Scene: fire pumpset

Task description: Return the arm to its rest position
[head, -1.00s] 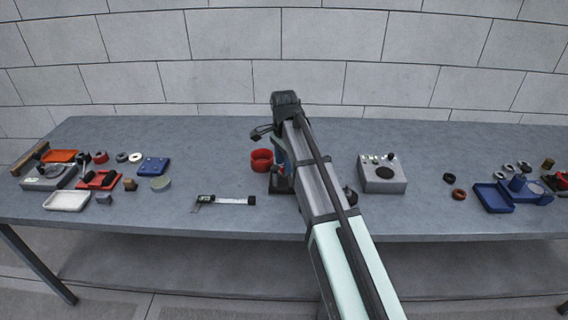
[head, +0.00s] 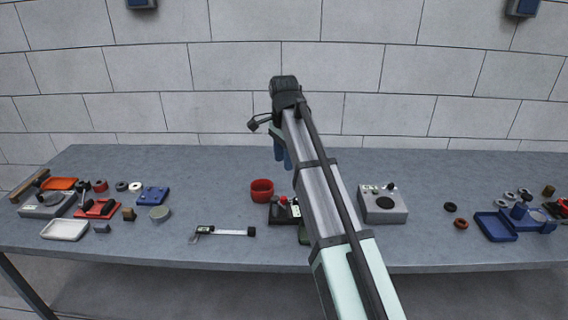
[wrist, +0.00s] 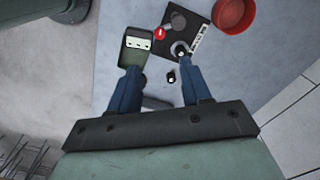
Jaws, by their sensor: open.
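My arm reaches up from the lower right of the head view. My gripper (head: 282,152) hangs from its end above the table (head: 130,258), with its blue fingers pointing down. In the wrist view the two blue fingers (wrist: 160,88) are wide apart with nothing held between them. Below them is a black-based device (wrist: 182,32) with a red part and a ring; it also shows in the head view (head: 281,213), partly hidden by my arm. A green item with a white panel (wrist: 138,44) appears beyond the left finger.
A red round container (head: 262,191) stands beside the device. A caliper-like tool (head: 225,232) lies left and a grey box (head: 382,204) stands right. Small parts and trays crowd both table ends. A block wall (head: 420,60) rises behind; the air above the table is clear.

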